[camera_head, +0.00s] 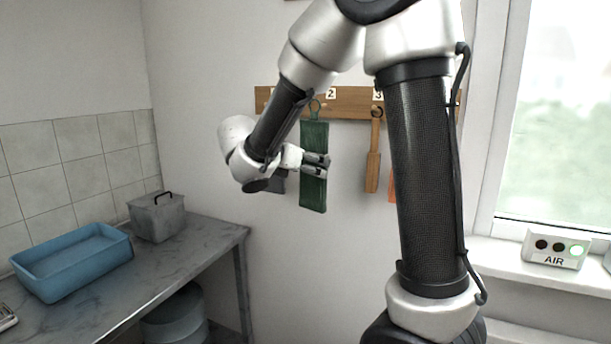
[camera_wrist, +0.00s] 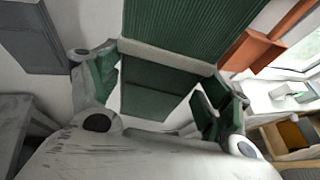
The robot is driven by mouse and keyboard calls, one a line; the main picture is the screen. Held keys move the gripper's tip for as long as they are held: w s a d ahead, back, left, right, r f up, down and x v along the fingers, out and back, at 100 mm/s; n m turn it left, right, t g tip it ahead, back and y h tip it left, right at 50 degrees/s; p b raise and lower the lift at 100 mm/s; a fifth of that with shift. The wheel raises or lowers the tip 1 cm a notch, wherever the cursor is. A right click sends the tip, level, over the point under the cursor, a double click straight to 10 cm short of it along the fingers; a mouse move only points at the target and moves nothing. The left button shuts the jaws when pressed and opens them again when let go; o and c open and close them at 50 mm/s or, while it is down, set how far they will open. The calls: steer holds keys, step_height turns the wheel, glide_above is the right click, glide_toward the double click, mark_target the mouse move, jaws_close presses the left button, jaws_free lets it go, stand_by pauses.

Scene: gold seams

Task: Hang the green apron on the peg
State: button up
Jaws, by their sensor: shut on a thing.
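The green apron (camera_head: 313,190) is a long, narrow, folded piece hanging upright in front of the wall in the head view, with a green loop (camera_head: 315,105) at its top. The loop overlaps the wooden peg rail (camera_head: 347,97) just left of the number 2 label. I cannot tell whether the loop is around a peg or in front of it. My gripper (camera_head: 318,164) is shut on the apron at about mid-height. In the wrist view the apron (camera_wrist: 190,25) fills the top and shows between the fingers.
A wooden paddle (camera_head: 373,160) hangs under label 3, with an orange thing (camera_head: 392,186) partly behind my arm. A grey thing (camera_head: 278,184) shows left of the apron. A counter (camera_head: 150,280) at left bears a blue tub (camera_head: 75,262) and a lidded metal pot (camera_head: 158,217).

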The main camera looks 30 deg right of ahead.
steer(key=w+d+f, duration=0.1)
steer(key=w+d, duration=0.5)
steer(key=d, duration=0.2)
steer(key=shift+w+f, duration=0.2)
steer(key=shift+f, duration=0.1)
stand_by(0.8)
steer(key=shift+d, duration=0.15)
stand_by(0.4)
steer(key=o, duration=1.2)
steer(key=shift+c, duration=0.2)
